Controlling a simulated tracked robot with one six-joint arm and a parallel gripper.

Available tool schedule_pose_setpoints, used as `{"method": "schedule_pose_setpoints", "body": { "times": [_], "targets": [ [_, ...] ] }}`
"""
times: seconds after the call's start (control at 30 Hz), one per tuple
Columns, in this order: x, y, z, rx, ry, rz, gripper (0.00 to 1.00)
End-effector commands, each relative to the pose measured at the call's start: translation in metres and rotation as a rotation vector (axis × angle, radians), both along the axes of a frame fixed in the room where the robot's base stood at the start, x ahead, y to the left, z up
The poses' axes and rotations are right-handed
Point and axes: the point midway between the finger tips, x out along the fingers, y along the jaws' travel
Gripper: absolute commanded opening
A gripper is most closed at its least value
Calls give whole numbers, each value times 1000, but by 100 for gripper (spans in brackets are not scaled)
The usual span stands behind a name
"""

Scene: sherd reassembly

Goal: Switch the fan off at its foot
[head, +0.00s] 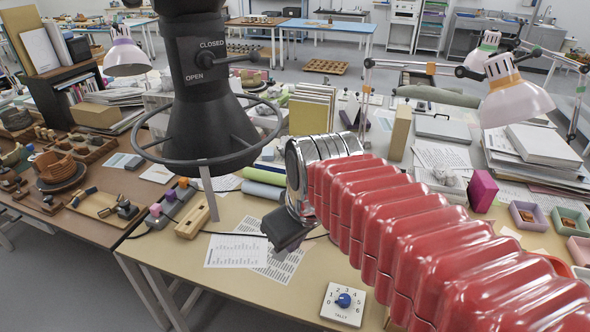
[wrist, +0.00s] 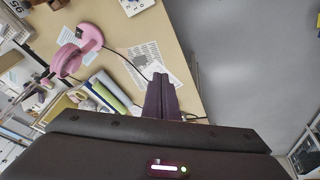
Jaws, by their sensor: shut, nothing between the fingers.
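I cannot see this object in the head view, where my red arm covers that part of the bench. My gripper (head: 287,228) is dark, shut and empty, above the bench near the printed sheets. In the wrist view its closed fingers (wrist: 161,80) point toward the sheets, to the right of the pink object and apart from it.
A black funnel with a valve handle and ring (head: 210,130) hangs at left of my gripper. Printed sheets (head: 235,250) lie flat on the bench. A tally dial (head: 343,303) sits near the front edge. Rolled mats (head: 262,190) lie behind. A dark cable crosses the bench.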

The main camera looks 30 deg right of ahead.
Motion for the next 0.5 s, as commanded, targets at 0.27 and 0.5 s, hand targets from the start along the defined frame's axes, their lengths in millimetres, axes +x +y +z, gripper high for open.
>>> {"method": "schedule_pose_setpoints", "body": {
  "times": [0.27,0.5],
  "targets": [
    [-33,37,-8,86,-97,-134,0],
    [-40,46,-11,111,-115,-165,0]
  ]
}}
